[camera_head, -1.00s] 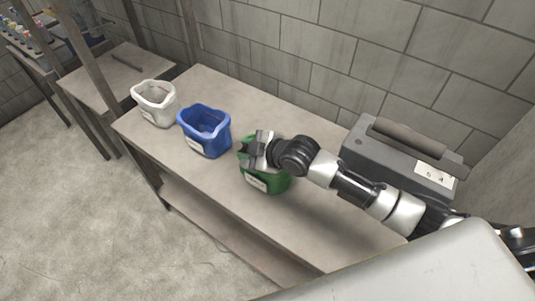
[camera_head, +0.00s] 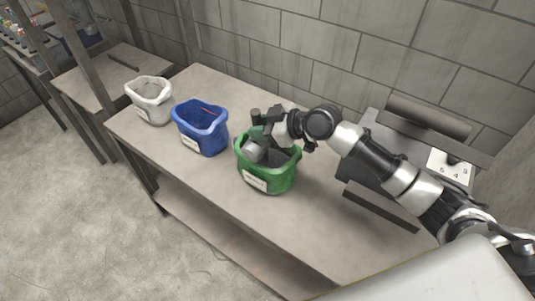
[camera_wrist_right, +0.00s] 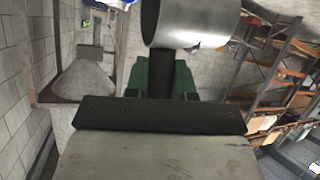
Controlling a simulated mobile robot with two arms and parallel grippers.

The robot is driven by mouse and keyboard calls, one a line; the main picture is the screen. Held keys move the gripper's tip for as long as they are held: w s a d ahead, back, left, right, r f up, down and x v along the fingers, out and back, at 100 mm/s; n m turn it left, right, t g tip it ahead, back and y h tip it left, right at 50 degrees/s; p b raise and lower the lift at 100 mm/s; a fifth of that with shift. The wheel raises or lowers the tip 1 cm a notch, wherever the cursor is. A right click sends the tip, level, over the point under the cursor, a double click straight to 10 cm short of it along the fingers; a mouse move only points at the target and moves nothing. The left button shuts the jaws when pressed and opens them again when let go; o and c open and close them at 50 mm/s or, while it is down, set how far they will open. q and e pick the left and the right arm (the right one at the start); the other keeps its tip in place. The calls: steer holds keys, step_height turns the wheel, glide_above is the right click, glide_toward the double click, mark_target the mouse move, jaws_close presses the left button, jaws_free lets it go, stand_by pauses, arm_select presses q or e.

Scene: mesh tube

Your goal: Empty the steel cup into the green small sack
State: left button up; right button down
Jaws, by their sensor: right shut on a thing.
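The green small sack (camera_head: 267,178) stands open on the bench, with a white label on its front. My right gripper (camera_head: 263,138) is above the sack's left back rim, shut on the steel cup (camera_head: 254,151). The cup is tilted over the sack's opening in the head view. The cup also shows at the top of the right wrist view (camera_wrist_right: 190,25), held at the gripper's fingers (camera_wrist_right: 162,75). The cup's contents cannot be made out. My left gripper is not in view.
A blue sack (camera_head: 203,137) and a white sack (camera_head: 151,106) stand to the left on the same bench (camera_head: 215,183). A grey machine (camera_head: 405,140) stands behind my right arm at the right. The bench front is clear.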

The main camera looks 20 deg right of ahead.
steer(key=shift+r, duration=0.2)
steer(key=w+d+m+y+b, duration=0.1)
steer(key=b, duration=0.2)
steer(key=shift+d+f, duration=0.1)
steer(key=shift+w+d+r+m, duration=0.15)
steer(key=shift+r+m, duration=0.1)
steer(key=shift+m, duration=0.15)
steer(key=shift+d+b, duration=0.1)
steer(key=shift+b, duration=0.35)
steer(key=shift+w+d+f+m+g+y+b, duration=0.2)
steer(key=shift+w+d+m+y+b, duration=0.4)
steer(key=shift+b, duration=0.65)
steer(key=shift+w+d+f+m+g+y+b, duration=0.1)
steer(key=shift+w+d+f+m+y+b, duration=0.2)
steer(key=shift+d+m+y+b, duration=0.6)
steer(key=shift+w+d+f+m+g+y+b, duration=0.1)
steer(key=shift+w+d+m+y+b, duration=0.45)
steer(key=shift+b, duration=1.05)
steer(key=shift+a+r+m+h, duration=0.1)
steer(key=shift+a+m+h, duration=0.05)
steer(key=shift+m+h, duration=0.1)
